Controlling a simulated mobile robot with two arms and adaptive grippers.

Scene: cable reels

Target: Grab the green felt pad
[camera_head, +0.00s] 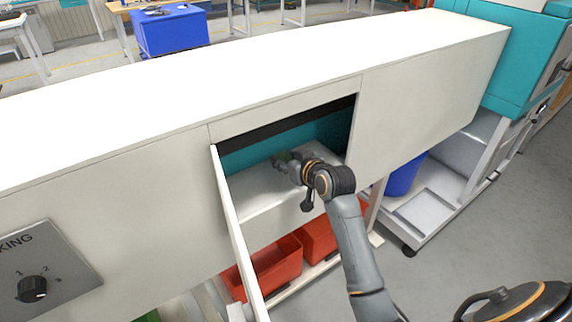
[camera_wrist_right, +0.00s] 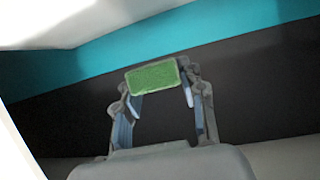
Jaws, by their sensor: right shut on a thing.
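The green felt pad (camera_wrist_right: 152,78) is a small flat rectangle at the tips of my right gripper (camera_wrist_right: 157,90) in the right wrist view. The fingers are closed on it, one at each side. In the head view my right gripper (camera_head: 285,158) reaches into the open compartment (camera_head: 265,190) of the white cabinet, above its white floor. The pad is too small and too much covered there to make out clearly. My left gripper is not in view.
The cabinet's open door (camera_head: 238,235) stands out at the left of the opening. The opening's right wall (camera_head: 354,130) is close to my right wrist. Red bins (camera_head: 275,265) stand below. A blue bin (camera_head: 405,175) is to the right. A knob panel (camera_head: 40,275) is at lower left.

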